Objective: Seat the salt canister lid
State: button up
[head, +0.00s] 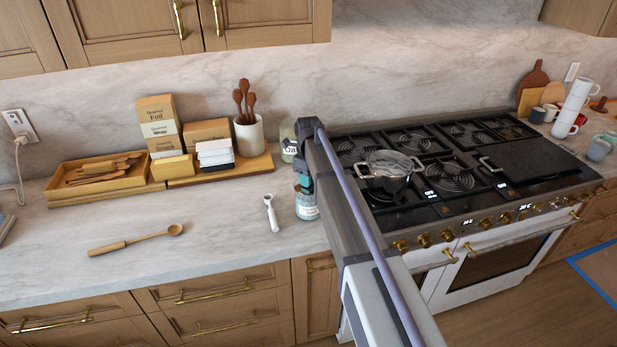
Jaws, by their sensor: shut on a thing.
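A small glass canister (306,210) with a pale blue label stands on the counter just left of the stove; it looks like the salt canister, but its label is too small to read. My gripper (304,188) points down right over its mouth, with teal and dark parts showing at the fingers. It is shut on what appears to be the canister lid, at the top of the canister. The lid is mostly hidden by the fingers. I cannot tell whether it touches the rim.
A labelled jar (289,143) stands close behind my gripper, partly hidden by my arm. A white-handled tool (272,214) lies just left of the canister. A wooden spoon (136,240) lies farther left. The stove (430,205) with a lidded pot (389,175) is to the right.

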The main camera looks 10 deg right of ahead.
jog(key=shift+f, duration=0.15)
jog(key=shift+f+b, duration=0.3)
jog(key=shift+b, duration=0.15)
jog(key=shift+f+b, duration=0.55)
jog(key=o, duration=1)
notch_tip(320, 180, up, 11)
jog(key=p, duration=1.1)
jog(key=shift+r, duration=0.1)
jog(key=shift+f, duration=0.2)
